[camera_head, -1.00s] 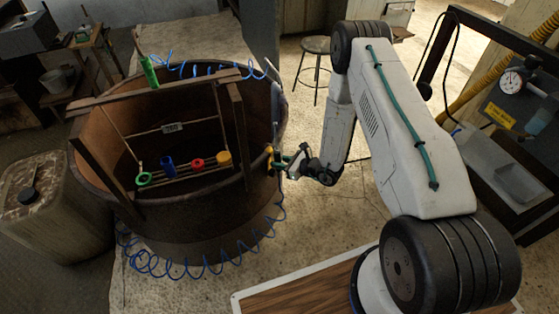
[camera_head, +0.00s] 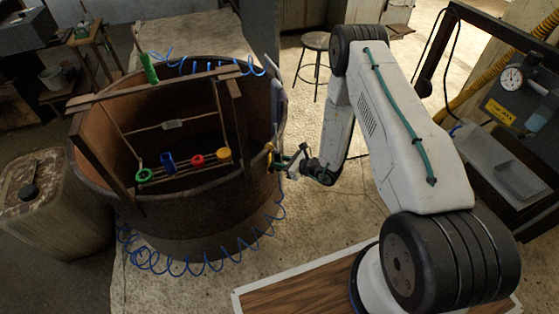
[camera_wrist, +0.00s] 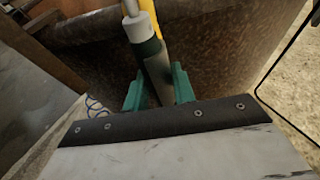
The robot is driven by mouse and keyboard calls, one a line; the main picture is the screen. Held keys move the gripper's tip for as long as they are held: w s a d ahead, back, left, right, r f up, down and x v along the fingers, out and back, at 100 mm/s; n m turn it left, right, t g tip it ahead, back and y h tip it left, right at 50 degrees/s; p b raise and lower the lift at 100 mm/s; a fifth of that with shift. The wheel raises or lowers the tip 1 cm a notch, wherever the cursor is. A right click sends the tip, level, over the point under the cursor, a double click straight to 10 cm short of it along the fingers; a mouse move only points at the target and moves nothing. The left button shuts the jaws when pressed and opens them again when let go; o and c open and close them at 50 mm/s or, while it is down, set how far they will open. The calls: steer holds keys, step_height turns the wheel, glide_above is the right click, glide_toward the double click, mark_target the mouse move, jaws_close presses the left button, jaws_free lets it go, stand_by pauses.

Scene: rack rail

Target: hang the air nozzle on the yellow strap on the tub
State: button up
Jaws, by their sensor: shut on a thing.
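The rusty brown tub (camera_head: 190,215) stands left of centre in the head view. The yellow strap (camera_head: 269,152) hangs at its right rim. It also shows at the top of the wrist view (camera_wrist: 149,14), right behind the nozzle tip. My gripper (camera_head: 284,161) is beside the strap, outside the tub wall. In the wrist view its teal fingers (camera_wrist: 158,90) are shut on the air nozzle (camera_wrist: 153,64), a grey cylinder with a dark green band and a white collar. The nozzle overlaps the strap in this view; I cannot tell whether they touch.
A wooden frame (camera_head: 160,91) crosses the tub, with green, blue, red and yellow items hanging inside. A blue coiled hose (camera_head: 190,267) runs around the tub's base. A rusty can (camera_head: 55,210) stands at left, a stool (camera_head: 315,41) behind. Floor right of the tub is open.

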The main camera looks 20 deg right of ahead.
steer(key=o, duration=0.8)
steer(key=v, duration=0.7)
steer(key=shift+s+d, duration=0.2)
steer(key=shift+s, duration=0.1)
steer(key=shift+r, duration=0.1)
